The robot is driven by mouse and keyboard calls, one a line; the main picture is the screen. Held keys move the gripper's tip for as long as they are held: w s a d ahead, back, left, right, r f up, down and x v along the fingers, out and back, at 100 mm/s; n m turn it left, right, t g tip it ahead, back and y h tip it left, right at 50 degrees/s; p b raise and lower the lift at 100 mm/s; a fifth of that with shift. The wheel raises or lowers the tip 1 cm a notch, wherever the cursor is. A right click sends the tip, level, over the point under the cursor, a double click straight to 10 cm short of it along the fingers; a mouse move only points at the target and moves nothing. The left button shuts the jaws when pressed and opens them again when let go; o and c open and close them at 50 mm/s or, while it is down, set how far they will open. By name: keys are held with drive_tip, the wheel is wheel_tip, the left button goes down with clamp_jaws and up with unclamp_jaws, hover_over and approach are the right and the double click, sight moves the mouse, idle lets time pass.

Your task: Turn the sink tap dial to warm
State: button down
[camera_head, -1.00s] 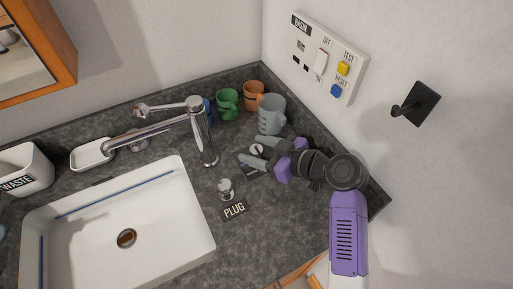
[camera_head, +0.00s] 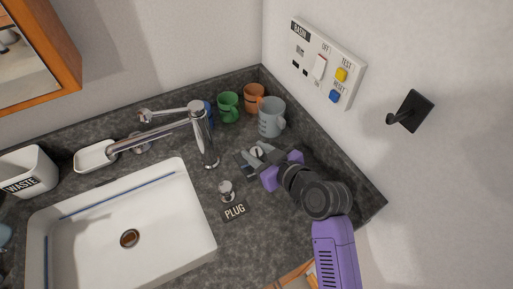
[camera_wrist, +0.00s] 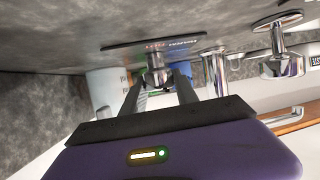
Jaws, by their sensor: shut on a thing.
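The tap dial (camera_head: 257,150) is a small silvery knob on the counter, right of the chrome tap (camera_head: 203,135). My gripper (camera_head: 262,154) reaches it from the lower right, with its grey fingers around it. In the wrist view the dial (camera_wrist: 156,70) sits between the two fingers of my gripper (camera_wrist: 160,86), which is shut on it. The dark dial plate (camera_wrist: 165,44) carries small red and white markings, too small to read. The fingers hide part of the dial in the head view, so its setting cannot be told.
Grey (camera_head: 271,118), orange (camera_head: 254,98) and green (camera_head: 228,107) mugs stand just behind the dial. The plug knob (camera_head: 226,190) is left of my gripper. The white basin (camera_head: 185,225) is further left. A wall panel (camera_head: 328,65) and black hook (camera_head: 410,111) are at right.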

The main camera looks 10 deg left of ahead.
sight(258, 157)
drive_tip(key=m+t+h+p, duration=0.1)
drive_tip(key=p, duration=0.1)
drive_tip(key=m+t+h+p, duration=0.1)
drive_tip(key=m, duration=0.1)
drive_tip(key=shift+r+h+p, duration=0.25)
drive_tip(key=shift+h+p, duration=0.1)
drive_tip(key=shift+h, duration=0.05)
drive_tip(key=shift+f+m+t+h+p, duration=0.15)
drive_tip(key=shift+m+t+h+p, duration=0.25)
drive_tip(key=shift+m+h, duration=0.5)
drive_tip(key=shift+f+m+h, duration=0.1)
drive_tip(key=shift+m+h, duration=0.3)
drive_tip(key=shift+h, duration=0.2)
drive_tip(key=c, duration=0.9)
unclamp_jaws()
drive_tip(key=shift+c, duration=0.2)
drive_tip(key=shift+b+v, duration=0.65)
drive_tip(key=shift+v, duration=3.25)
drive_tip(key=shift+s+f, duration=0.1)
